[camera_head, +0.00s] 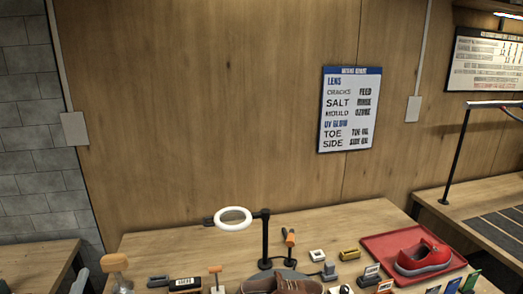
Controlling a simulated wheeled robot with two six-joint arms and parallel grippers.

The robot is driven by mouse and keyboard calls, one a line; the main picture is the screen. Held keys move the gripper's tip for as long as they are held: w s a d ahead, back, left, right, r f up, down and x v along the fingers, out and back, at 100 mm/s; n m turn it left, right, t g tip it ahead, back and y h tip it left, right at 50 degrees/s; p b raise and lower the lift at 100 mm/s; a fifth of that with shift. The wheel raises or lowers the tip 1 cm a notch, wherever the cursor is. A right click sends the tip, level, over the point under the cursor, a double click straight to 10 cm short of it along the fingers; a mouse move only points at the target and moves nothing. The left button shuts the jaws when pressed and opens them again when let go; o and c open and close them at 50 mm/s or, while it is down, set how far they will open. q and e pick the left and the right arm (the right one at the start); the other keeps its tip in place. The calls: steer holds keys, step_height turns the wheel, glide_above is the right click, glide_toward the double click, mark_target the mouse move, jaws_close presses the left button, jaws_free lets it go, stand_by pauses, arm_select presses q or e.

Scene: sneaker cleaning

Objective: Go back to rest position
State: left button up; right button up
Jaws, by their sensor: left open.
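My left gripper (81,282) shows only in part at the bottom left edge of the head view, as grey pieces beside the bench's left end. It is open, and I see nothing held in it. It is to the left of a brush with a tan head (115,263) and apart from the shoes. My right gripper is not in view. A brown shoe (290,285) sits at the bottom centre, cut off by the frame edge. A red shoe (424,257) lies in a red tray (378,243) on the right.
A ring lamp (234,218) on a black post (265,240) stands over the wooden bench (170,242). Several small tools and blocks line the front, including an orange-handled tool (289,238) and a yellow block (349,254). A printed sign (349,109) hangs on the wall.

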arm_select(q)
steer(key=s+a+f+n+g+y, duration=0.4)
steer(key=s+a+f+n+g, duration=0.2)
steer(key=s+f+n+g, duration=0.4)
steer(key=s+d+f+n+g+h, duration=0.1)
steer(key=s+d+f+g+h, duration=0.3)
steer(key=s, duration=0.3)
steer(key=s+d+f+g+h, duration=0.1)
steer(key=s+d+f+g, duration=0.2)
steer(key=s+f, duration=0.4)
step_height(320, 180, down, 26)
steer(key=s+a+g+b, duration=0.1)
steer(key=g+b, duration=0.1)
steer(key=b, duration=0.2)
steer(key=s+f+b, duration=0.1)
steer(key=s+f, duration=0.6)
steer(key=f, duration=0.3)
steer(key=s+d+f+g+h+b, duration=0.1)
steer(key=s+f, duration=0.7)
steer(key=f, duration=0.2)
steer(key=shift+s+d+f+b, duration=0.15)
steer(key=shift+s+f+b, duration=0.15)
steer(key=shift+b, duration=0.1)
